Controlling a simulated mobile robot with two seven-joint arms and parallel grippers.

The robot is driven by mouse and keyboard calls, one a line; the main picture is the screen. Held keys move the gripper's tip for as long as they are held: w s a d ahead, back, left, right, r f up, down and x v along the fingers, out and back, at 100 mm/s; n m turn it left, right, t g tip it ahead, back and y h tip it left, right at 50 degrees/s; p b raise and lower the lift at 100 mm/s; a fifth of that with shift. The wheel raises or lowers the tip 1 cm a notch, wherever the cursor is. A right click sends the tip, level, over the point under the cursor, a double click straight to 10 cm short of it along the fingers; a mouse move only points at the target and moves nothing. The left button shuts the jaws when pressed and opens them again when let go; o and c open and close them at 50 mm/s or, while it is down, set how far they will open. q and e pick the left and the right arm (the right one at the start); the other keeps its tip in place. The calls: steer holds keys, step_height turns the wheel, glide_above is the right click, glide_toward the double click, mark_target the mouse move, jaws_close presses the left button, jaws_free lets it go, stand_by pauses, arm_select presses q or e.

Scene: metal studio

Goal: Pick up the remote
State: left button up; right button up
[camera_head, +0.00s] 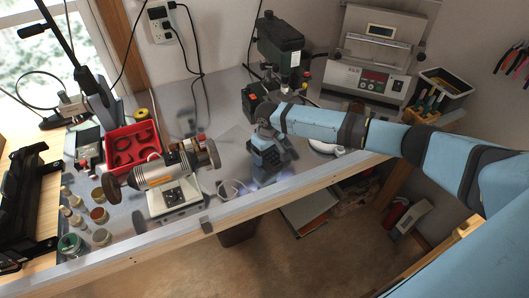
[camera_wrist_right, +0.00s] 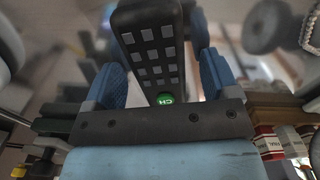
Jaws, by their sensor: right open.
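The remote (camera_wrist_right: 148,45) is dark with rows of grey buttons and a round green button at its near end. In the right wrist view it extends up between the two blue fingers of my right gripper (camera_wrist_right: 160,75). The gripper is open, with a finger on each side of it; I cannot tell whether either finger touches it. In the head view my right gripper (camera_head: 267,158) points down over the grey workbench (camera_head: 222,148) near its front edge. The remote is not distinguishable there, likely hidden behind the gripper. My left gripper is not in view.
A bench grinder (camera_head: 168,180) stands left of my gripper, with a red tray (camera_head: 132,147) behind it. A drill press (camera_head: 280,45) and a heat-press-like machine (camera_head: 372,75) stand at the back. Several small jars (camera_head: 99,215) line the left front.

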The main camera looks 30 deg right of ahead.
steer(key=c, duration=1)
steer(key=shift+c, duration=0.3)
steer(key=shift+r, duration=0.15)
